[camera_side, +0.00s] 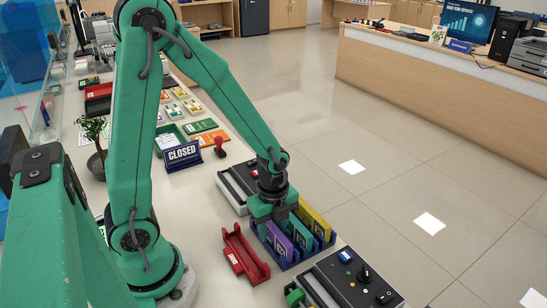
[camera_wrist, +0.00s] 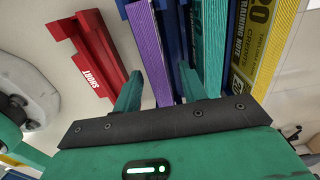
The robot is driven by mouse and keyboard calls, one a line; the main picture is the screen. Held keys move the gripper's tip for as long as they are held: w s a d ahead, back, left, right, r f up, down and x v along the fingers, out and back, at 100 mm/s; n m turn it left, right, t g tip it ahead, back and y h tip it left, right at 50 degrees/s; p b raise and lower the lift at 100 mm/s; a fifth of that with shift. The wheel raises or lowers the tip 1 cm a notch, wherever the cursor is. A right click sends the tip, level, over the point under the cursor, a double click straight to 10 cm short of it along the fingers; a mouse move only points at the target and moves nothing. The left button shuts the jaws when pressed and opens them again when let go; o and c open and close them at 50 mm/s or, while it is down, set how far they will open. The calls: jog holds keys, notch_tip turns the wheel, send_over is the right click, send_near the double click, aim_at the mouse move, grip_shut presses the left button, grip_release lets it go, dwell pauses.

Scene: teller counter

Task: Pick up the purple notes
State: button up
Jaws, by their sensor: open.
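The purple notes (camera_side: 277,241) stand on edge as a bundle at the left end of a blue rack (camera_side: 284,265). In the wrist view the purple notes (camera_wrist: 147,50) show as a long strip between the two fingers. My gripper (camera_side: 272,215) points down over the rack, low and close to the purple notes. In the wrist view my gripper (camera_wrist: 161,78) is open, one green finger left of the purple strip and the other to its right, near the teal notes (camera_wrist: 208,50). I cannot tell whether either finger touches a bundle.
Yellow notes (camera_wrist: 268,45) stand at the rack's right end. A red tray marked SHORT (camera_side: 241,257) lies just left of the rack. A grey device (camera_side: 236,186) is behind, and a black control box (camera_side: 345,285) is in front. A CLOSED sign (camera_side: 182,155) stands farther back.

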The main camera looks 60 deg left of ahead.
jog(key=shift+f, duration=0.3)
jog(key=shift+c, duration=0.4)
grip_shut()
